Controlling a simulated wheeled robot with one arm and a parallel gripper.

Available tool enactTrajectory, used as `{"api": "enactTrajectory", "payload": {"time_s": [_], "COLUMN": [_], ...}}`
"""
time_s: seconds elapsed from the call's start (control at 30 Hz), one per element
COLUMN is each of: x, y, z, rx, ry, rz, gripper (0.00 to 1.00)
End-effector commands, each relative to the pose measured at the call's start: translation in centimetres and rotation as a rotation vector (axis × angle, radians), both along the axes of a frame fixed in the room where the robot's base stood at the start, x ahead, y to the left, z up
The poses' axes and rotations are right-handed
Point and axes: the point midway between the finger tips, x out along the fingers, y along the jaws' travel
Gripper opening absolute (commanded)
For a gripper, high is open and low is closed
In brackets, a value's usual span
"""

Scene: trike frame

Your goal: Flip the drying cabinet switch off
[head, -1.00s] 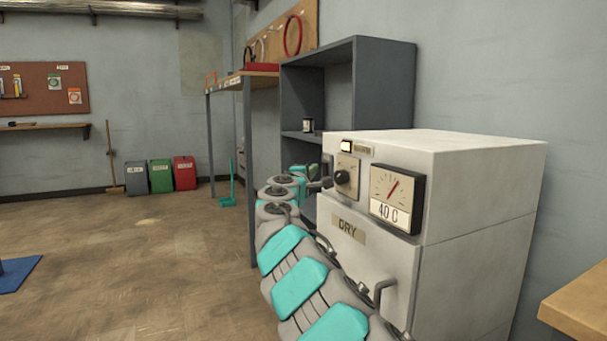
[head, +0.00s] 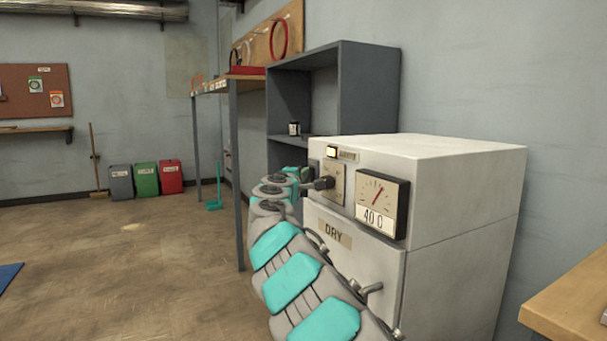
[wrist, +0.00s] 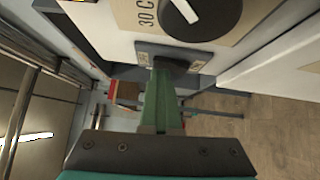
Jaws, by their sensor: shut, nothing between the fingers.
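The white drying cabinet (head: 465,205) stands at the right in the head view, with a DRY label (head: 335,234) on its front. In the wrist view, a dark switch plate (wrist: 145,47) carries a small black switch (wrist: 180,65), just beside the round knob (wrist: 205,15). My gripper (wrist: 160,72) is shut and empty, its tips right at the switch plate beside the switch. I cannot tell whether they touch it. The switch's position is unclear.
A gauge (head: 383,205) reading 40 C and a lit lamp (head: 332,152) are on the cabinet front. A door handle (head: 371,290) sticks out below. A grey shelf unit (head: 368,95) stands behind. A wooden table edge (head: 570,305) is at right.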

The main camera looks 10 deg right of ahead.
Motion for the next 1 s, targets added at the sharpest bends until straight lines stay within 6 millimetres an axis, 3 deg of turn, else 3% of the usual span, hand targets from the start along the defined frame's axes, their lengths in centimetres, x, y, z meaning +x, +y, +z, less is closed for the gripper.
{"api": "enactTrajectory", "payload": {"time_s": [0.27,1.0], "x": [-1.8,-9.6], "y": [3.3,7.2], "z": [0.7,1.5], "rx": [-0.004,-0.003], "ry": [-0.005,-0.003], "rz": [0.003,0.002], "gripper": [0.0,0.0]}}
